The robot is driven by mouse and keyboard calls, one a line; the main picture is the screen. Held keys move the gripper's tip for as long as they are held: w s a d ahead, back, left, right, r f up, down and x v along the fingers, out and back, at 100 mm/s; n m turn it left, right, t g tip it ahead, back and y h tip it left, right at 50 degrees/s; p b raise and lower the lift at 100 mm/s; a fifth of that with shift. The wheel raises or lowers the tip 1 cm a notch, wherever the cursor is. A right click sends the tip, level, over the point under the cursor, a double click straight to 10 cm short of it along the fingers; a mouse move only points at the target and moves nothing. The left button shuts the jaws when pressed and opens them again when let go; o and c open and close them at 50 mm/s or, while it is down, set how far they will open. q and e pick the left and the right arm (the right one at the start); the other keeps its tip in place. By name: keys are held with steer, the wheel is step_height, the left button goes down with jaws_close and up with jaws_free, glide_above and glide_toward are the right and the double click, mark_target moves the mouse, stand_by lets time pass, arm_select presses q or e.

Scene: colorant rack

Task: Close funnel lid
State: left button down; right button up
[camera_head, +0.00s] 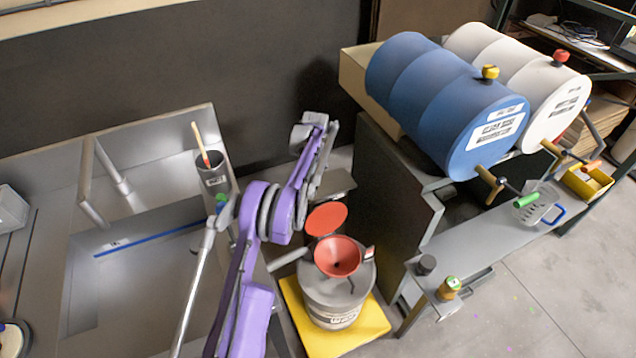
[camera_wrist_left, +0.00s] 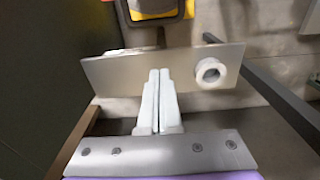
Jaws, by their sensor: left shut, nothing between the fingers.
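The red funnel (camera_head: 338,257) sits on top of a grey drum (camera_head: 335,300). Its round red lid (camera_head: 326,219) stands open at the funnel's far side, off the funnel's mouth. My purple left arm reaches past the left of the funnel, and its wrist end is above and behind the lid. The fingertips are hard to make out in the head view. In the left wrist view my left gripper (camera_wrist_left: 158,73) is shut and empty, over a flat metal plate (camera_wrist_left: 118,73) with a white ring (camera_wrist_left: 210,72). My right gripper is not in view.
The drum stands on a yellow base (camera_head: 370,330). A blue barrel (camera_head: 425,85) and a white barrel (camera_head: 545,90) lie on a rack at the right. A metal sink (camera_head: 130,275) is at the left, with a grey cup (camera_head: 212,178) at its edge.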

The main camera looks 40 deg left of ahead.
mark_target(324, 215)
arm_select(q)
steer(key=s+d+f, duration=0.1)
steer(key=d+f, duration=0.2)
steer(key=f, duration=0.4)
steer(key=shift+s+f+p, duration=0.2)
steer(key=shift+f+p, duration=0.05)
steer(key=shift+p, duration=0.15)
steer(key=shift+d, duration=0.1)
